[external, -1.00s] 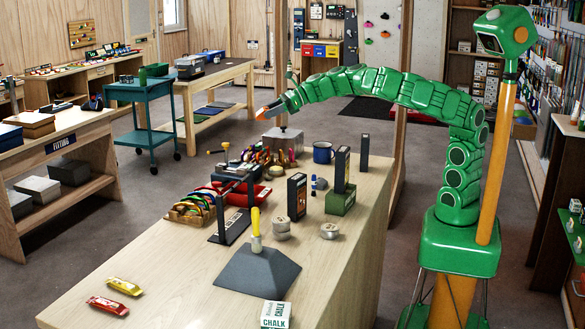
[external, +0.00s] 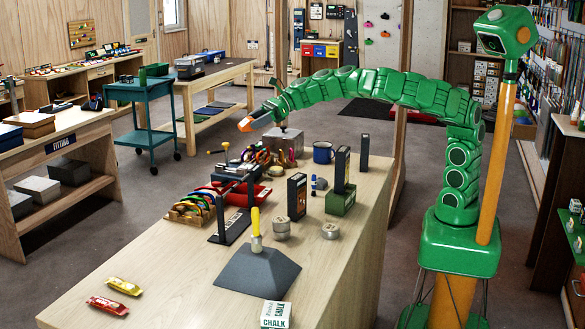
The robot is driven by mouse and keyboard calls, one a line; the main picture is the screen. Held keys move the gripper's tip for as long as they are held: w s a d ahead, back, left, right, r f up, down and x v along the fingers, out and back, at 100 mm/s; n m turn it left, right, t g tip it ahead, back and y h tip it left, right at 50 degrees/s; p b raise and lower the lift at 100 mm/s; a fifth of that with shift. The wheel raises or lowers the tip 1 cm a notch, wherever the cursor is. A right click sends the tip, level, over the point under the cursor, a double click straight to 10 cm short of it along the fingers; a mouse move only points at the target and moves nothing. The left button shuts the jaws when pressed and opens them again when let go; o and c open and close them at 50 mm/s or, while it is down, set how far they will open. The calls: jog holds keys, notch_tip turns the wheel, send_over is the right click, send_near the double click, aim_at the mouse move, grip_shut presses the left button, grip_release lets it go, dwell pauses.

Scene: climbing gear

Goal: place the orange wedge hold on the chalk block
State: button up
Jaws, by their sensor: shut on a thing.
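My gripper (external: 253,121) is at the end of my green arm, raised above the far end of the long wooden workbench. It is shut on a small orange piece, the orange wedge hold (external: 244,125). Only part of the hold shows, and its exact grip is too small to tell. The chalk block (external: 276,314), white with CHALK lettering, sits at the near edge of the bench. Its top looks clear. My gripper is far from it, toward the back of the bench.
The workbench (external: 180,270) holds a dark sloped block (external: 257,272) with a yellow-handled tool standing at it. Beyond are grey discs (external: 281,228), black upright boxes (external: 297,197), a red tray (external: 243,195) and a blue mug (external: 323,152).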

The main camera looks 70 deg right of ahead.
jog(key=s+a+n+g+y, duration=0.15)
jog(key=s+a, duration=0.25)
jog(key=a, duration=0.6)
jog(key=s+a+f+n+g+y, duration=0.15)
jog(key=s+a, duration=0.25)
jog(key=a, duration=0.6)
jog(key=s+a+n+g, duration=0.2)
jog(key=s+a, duration=0.1)
jog(key=a, duration=0.7)
jog(key=s+a+r+n+g, duration=0.3)
jog(key=s+a+n+g, duration=0.2)
jog(key=s+a, duration=1.4)
jog(key=shift+y, duration=0.3)
notch_tip(320, 180, down, 26)
jog(key=shift+w+a+r, duration=0.1)
jog(key=shift+r, duration=0.15)
jog(key=shift+f, duration=0.1)
jog(key=o, duration=1.1)
